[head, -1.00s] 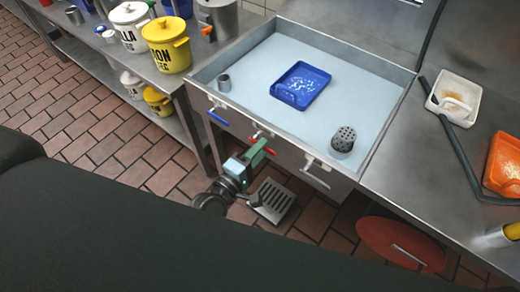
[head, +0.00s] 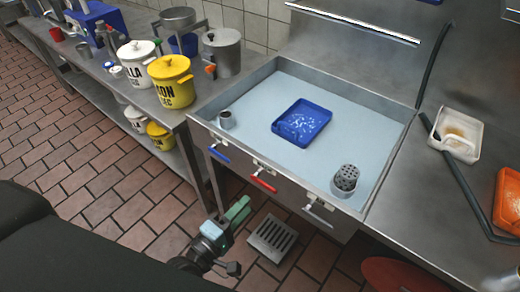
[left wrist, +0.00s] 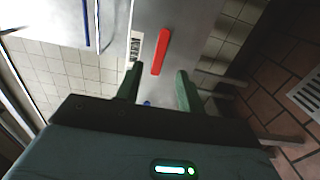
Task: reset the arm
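My left gripper (head: 238,210) hangs in front of the sink unit, below its front edge and above the floor. In the left wrist view its two green fingers (left wrist: 158,88) stand apart with nothing between them. A red lever handle (left wrist: 161,52) shows beyond the fingertips, apart from them. The same red handle (head: 263,181) is on the sink's front panel in the head view, up and right of the gripper. My right gripper is not in view.
The steel sink (head: 250,90) holds a blue tray (head: 302,122) and a perforated cylinder (head: 346,178). Blue (head: 219,154) and white (head: 318,208) handles also jut from its front. Yellow (head: 172,82) and white (head: 137,62) pots stand on the left counter. A floor grate (head: 272,238) lies below.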

